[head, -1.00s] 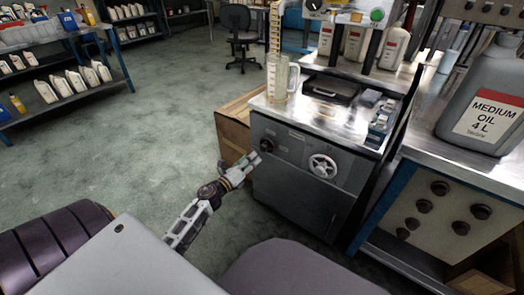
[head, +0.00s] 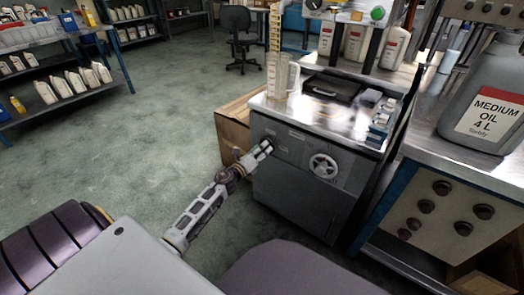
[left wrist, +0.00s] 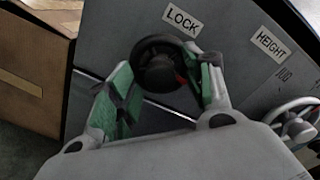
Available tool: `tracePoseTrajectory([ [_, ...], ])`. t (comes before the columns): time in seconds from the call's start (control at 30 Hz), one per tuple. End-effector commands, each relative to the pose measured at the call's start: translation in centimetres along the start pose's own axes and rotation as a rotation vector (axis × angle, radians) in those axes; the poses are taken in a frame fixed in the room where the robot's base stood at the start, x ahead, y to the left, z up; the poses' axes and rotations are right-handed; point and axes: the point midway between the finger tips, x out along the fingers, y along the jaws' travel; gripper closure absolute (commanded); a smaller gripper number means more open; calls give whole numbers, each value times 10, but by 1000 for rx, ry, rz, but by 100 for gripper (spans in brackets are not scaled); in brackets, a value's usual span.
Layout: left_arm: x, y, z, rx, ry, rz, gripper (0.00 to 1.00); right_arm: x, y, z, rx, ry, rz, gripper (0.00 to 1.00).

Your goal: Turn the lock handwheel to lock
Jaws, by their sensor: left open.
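The lock handwheel is a small black knob (left wrist: 158,65) on the grey front panel, under a LOCK label (left wrist: 183,20) in the left wrist view. My left gripper (left wrist: 165,88) is open, with its green-padded fingers on either side of the knob. The right finger overlaps the knob's edge in the picture; I cannot tell whether it touches. In the head view my left gripper (head: 263,150) is at the machine's upper left front and hides most of the knob. My right gripper is not in view.
A silver HEIGHT handwheel (head: 323,166) sits to the right on the same panel; it also shows in the left wrist view (left wrist: 296,124). A cardboard box (head: 234,127) stands left of the machine. A measuring jug (head: 278,77) stands on the machine's top.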

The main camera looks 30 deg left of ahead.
Motion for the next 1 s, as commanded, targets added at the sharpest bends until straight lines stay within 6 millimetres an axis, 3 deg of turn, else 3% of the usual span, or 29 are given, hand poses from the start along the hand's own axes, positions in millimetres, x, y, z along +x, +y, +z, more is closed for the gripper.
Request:
tracePoseTrajectory([
  [0.5, 8, 0, 1, 1, 0, 1, 49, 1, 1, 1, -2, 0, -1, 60],
  [0.87, 8, 0, 0, 1, -1, 1, 94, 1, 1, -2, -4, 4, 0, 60],
  [1.0, 7, 0, 1, -1, -1, 1, 95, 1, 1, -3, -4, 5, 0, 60],
])
